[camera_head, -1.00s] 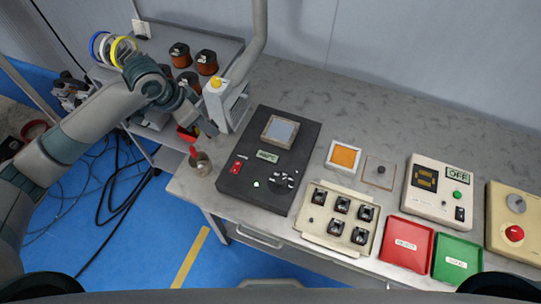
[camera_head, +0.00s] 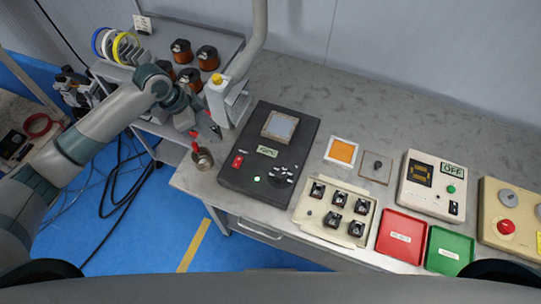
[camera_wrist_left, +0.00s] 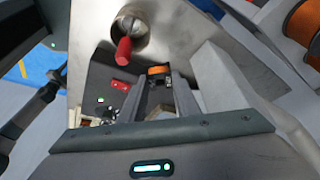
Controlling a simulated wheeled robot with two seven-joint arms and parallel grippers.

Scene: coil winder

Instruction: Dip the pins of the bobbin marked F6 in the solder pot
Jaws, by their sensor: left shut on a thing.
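My left gripper (camera_head: 213,131) is at the left end of the bench, just left of the black solder pot unit (camera_head: 238,182), beside the white tower with the yellow button. In the left wrist view, its fingers (camera_wrist_left: 160,95) are shut on a small dark bobbin with an orange top (camera_wrist_left: 159,71). No F6 mark can be read on it, and its pins cannot be made out. The unit has a square silvery solder bath (camera_head: 280,127), a small display, a red switch and a lit green lamp. The gripper is apart from the bath. My right gripper does not show.
A metal cup (camera_head: 203,160) with a red-handled tool stands near the gripper. A cream tray (camera_head: 309,214) holds several black bobbins. Red (camera_head: 387,243) and green (camera_head: 435,262) trays lie at the front right. The white tower (camera_head: 222,104) and grey pipe (camera_head: 254,40) stand close behind the gripper.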

